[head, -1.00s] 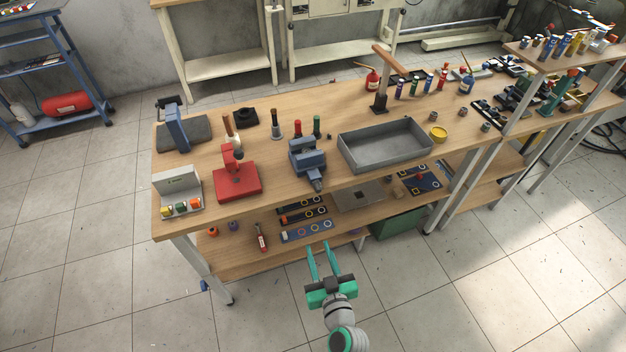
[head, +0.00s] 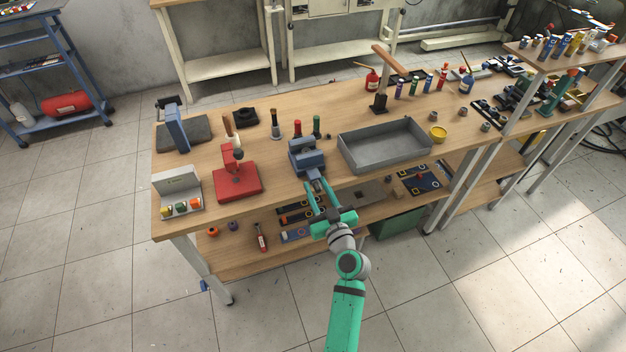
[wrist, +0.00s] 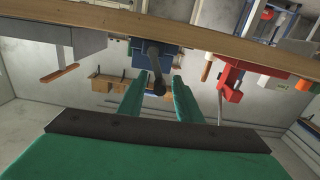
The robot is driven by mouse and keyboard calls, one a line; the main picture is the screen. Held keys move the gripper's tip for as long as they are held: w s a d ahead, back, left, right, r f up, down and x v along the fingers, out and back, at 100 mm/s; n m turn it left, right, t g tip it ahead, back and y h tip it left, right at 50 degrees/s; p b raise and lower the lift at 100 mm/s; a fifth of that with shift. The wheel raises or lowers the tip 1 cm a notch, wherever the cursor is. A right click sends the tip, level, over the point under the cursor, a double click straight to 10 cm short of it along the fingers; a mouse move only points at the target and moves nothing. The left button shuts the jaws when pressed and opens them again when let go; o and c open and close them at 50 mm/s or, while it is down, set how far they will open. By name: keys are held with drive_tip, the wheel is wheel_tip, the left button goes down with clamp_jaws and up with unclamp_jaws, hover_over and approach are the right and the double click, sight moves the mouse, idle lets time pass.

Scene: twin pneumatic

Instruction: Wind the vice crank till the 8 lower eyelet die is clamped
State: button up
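The blue vice (head: 307,154) stands at the bench's front edge, and it also shows in the wrist view (wrist: 142,54). In the wrist view its dark crank (wrist: 154,60) points toward me, its knob end between my two fingers. In the head view my fingers largely cover the crank. My gripper (head: 321,187) is at the vice's front, its green fingers apart on either side of the crank. In the wrist view a gap shows between each finger of my gripper (wrist: 157,90) and the crank. I cannot make out the eyelet die in the vice jaws.
A red press (head: 238,183) stands left of the vice and a grey tray (head: 385,146) right of it. The bench's front edge (head: 270,207) runs close by my gripper. A lower shelf (head: 235,258) with several small items lies beneath.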

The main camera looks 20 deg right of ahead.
sight(315, 184)
drive_tip(key=shift+w+a, duration=0.1)
drive_tip(key=shift+w, duration=1.7)
drive_tip(key=shift+c, duration=0.6)
clamp_jaws()
drive_tip(key=shift+m, duration=0.4)
drive_tip(key=m, duration=0.1)
drive_tip(key=d+m, duration=0.1)
drive_tip(key=m, duration=0.2)
drive_tip(key=shift+d+m, duration=0.3)
drive_tip(key=shift+d, duration=0.05)
drive_tip(key=m, duration=0.1)
drive_tip(key=d+m, duration=0.1)
drive_tip(key=m, duration=0.1)
drive_tip(key=shift+d+f+m, duration=0.1)
drive_tip(key=shift+d+m, duration=0.1)
drive_tip(key=shift+m, duration=0.1)
drive_tip(key=m, duration=0.1)
drive_tip(key=d+m, duration=0.1)
drive_tip(key=m, duration=0.1)
drive_tip(key=f+m, duration=0.1)
drive_tip(key=m, duration=0.1)
drive_tip(key=shift+w+d+f, duration=0.1)
drive_tip(key=shift+d, duration=0.2)
drive_tip(key=shift+d+f+m, duration=0.15)
drive_tip(key=shift+f+m, duration=0.1)
drive_tip(key=shift+m, duration=0.85)
drive_tip(key=shift+d+f+m, duration=0.15)
drive_tip(key=shift+f+m, duration=0.1)
drive_tip(key=shift+m, duration=0.85)
